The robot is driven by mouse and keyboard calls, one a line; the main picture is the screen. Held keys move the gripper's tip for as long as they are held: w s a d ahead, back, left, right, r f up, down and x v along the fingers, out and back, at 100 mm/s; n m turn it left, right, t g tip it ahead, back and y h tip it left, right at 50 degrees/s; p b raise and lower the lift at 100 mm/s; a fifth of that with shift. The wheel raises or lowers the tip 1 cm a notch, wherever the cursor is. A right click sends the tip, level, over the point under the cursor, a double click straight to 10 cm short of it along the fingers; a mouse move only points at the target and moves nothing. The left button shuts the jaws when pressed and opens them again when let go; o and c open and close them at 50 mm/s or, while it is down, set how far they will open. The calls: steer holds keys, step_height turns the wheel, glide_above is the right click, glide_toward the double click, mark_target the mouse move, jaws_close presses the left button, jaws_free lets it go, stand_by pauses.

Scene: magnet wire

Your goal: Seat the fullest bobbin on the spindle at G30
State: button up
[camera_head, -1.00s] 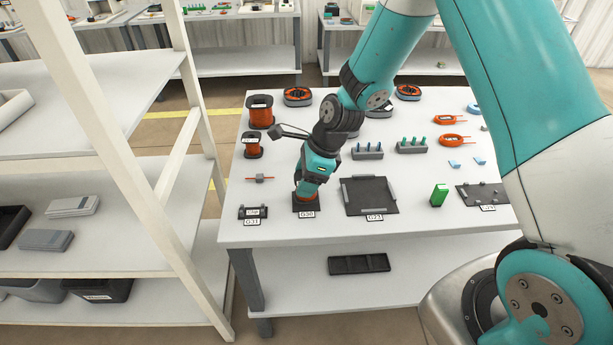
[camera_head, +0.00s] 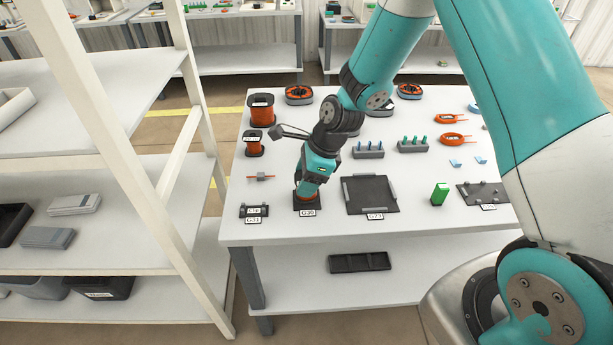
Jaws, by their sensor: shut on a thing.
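My gripper (camera_head: 308,190) points down over the dark base labelled G30 (camera_head: 308,209), near the table's front edge. Below it an orange-and-dark bobbin (camera_head: 306,196) shows at the base, and my gripper is shut on it. The spindle is hidden, so I cannot tell how far down on it the bobbin sits. Two other copper-coloured bobbins stand at the back left of the table: a large one (camera_head: 261,109) and a smaller one (camera_head: 253,144).
Left of G30 is a small dark fixture labelled G31 (camera_head: 254,211); right is a dark plate labelled G73 (camera_head: 370,194). A green block (camera_head: 440,194) stands farther right. Peg racks (camera_head: 368,150) lie behind. A white shelf frame (camera_head: 150,170) rises at the left.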

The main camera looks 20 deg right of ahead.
steer(key=shift+f+b, duration=0.3)
steer(key=shift+f, duration=0.4)
steer(key=o, duration=1.2)
steer(key=p+v, duration=0.4)
steer(key=v, duration=0.1)
steer(key=shift+p, duration=0.35)
steer(key=v, duration=1.7)
steer(key=shift+d+r, duration=0.15)
